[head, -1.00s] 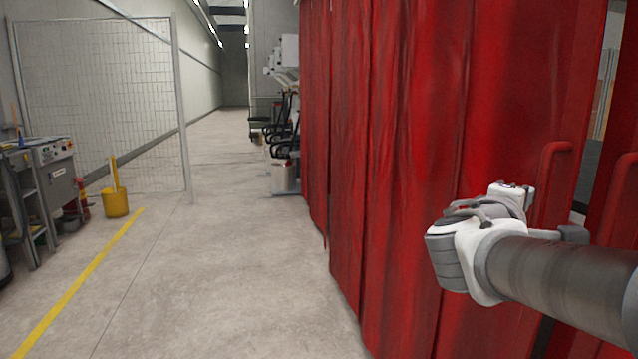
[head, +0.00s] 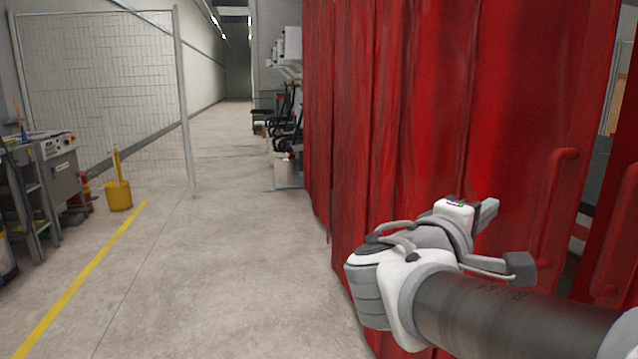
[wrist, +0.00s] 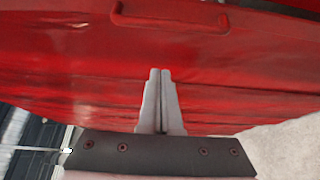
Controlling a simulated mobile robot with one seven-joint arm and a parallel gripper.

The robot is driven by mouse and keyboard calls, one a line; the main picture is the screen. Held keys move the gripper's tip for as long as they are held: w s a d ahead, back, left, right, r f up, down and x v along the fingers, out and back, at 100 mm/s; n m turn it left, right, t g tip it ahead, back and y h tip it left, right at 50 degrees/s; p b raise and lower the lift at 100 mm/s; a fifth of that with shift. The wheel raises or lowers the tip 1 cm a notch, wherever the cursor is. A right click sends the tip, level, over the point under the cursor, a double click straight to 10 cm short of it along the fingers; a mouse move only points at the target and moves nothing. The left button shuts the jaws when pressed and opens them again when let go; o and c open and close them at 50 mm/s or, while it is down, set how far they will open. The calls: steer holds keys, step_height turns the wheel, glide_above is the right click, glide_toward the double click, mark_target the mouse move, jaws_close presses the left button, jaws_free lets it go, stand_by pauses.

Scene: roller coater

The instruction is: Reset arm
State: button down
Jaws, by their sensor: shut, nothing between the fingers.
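My gripper (wrist: 160,76) shows in the wrist view with its two fingers pressed together and nothing between them. It is in front of the red curtain-like panel (wrist: 60,65). Whether it touches the panel I cannot tell. A red bar handle (wrist: 168,22) is on the panel, past the fingertips. In the head view my arm reaches in from the lower right, in front of the red panel (head: 430,130). The fingers are hard to make out there. The handle (head: 556,210) stands to the right of my wrist.
A wide concrete floor (head: 220,270) lies open to the left, with a yellow line (head: 85,275). A yellow bucket (head: 118,196), a machine (head: 62,170) and a mesh fence (head: 100,90) stand at the left. Black-and-white equipment (head: 287,120) stands beyond the panel.

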steer(key=s+f+m+g+y, duration=0.4)
steer(key=s+f+g+y, duration=0.15)
steer(key=s+f, duration=0.5)
steer(key=s+a+f+m+y, duration=0.2)
steer(key=a+f+m+y, duration=0.1)
steer(key=a+f+y, duration=0.65)
step_height(320, 180, up, 28)
steer(key=a+p, duration=0.3)
steer(key=p, duration=2.3)
steer(key=shift+r+h, duration=0.2)
steer(key=shift+h, duration=0.2)
